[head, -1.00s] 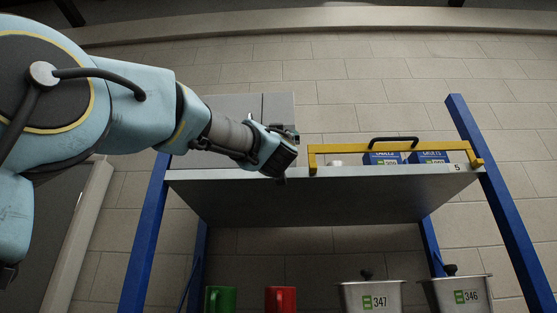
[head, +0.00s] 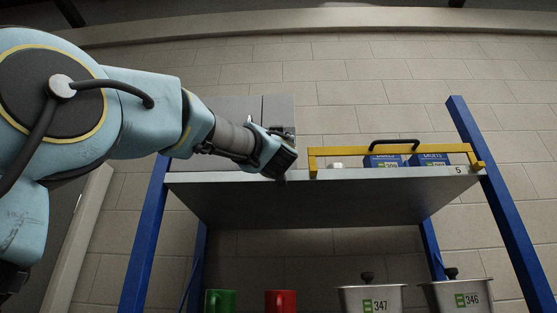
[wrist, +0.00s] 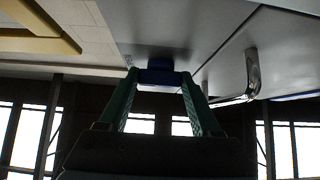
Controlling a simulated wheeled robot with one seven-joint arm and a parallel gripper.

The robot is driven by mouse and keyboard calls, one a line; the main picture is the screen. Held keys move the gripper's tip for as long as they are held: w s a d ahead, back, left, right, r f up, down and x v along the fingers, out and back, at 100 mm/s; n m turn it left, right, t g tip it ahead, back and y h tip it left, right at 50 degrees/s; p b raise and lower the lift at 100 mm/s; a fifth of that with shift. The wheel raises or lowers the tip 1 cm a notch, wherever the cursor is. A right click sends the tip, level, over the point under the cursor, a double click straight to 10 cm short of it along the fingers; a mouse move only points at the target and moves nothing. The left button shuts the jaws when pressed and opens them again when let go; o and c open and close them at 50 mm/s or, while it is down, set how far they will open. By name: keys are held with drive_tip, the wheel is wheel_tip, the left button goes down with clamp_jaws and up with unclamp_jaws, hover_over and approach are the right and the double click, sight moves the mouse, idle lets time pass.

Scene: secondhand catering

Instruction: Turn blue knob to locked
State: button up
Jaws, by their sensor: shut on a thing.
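The blue knob (wrist: 158,76) sits on the grey face of a cabinet (wrist: 185,25) in the wrist view. My gripper (wrist: 158,80) has its two green fingers on either side of the knob and is shut on it. The fingers hide part of the knob's sides, and no mark showing its setting can be read. In the head view my gripper (head: 284,163) is at the front of the grey cabinet (head: 232,108) on the upper shelf. The knob is hidden there behind my gripper.
A metal handle (wrist: 252,72) stands out from the cabinet face beside the knob. A yellow rail (head: 335,151) runs along the shelf (head: 330,185) to the right, with blue boxes (head: 432,160) behind it. Green (head: 220,301) and red (head: 281,301) mugs and lidded steel pans (head: 372,301) stand below.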

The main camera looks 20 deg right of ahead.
drive_tip(key=c, duration=0.4)
drive_tip(key=shift+d+n+t+y, duration=0.1)
drive_tip(key=shift+n+t+y, duration=0.2)
drive_tip(key=shift+n+y, duration=0.4)
drive_tip(key=n+g+y+p, duration=0.2)
drive_tip(key=n+y, duration=0.3)
drive_tip(key=n, duration=0.3)
drive_tip(key=n+g+y+p, duration=0.2)
drive_tip(key=n+y+p, duration=0.2)
drive_tip(key=n+y, duration=0.2)
drive_tip(key=d+r+n+g+y+p, duration=0.1)
drive_tip(key=n+g+y+p, duration=0.2)
drive_tip(key=n, duration=0.7)
drive_tip(key=shift+s+y, duration=0.2)
drive_tip(key=shift+y, duration=1.1)
drive_tip(key=shift+f+n, duration=0.1)
drive_tip(key=shift+n, duration=0.2)
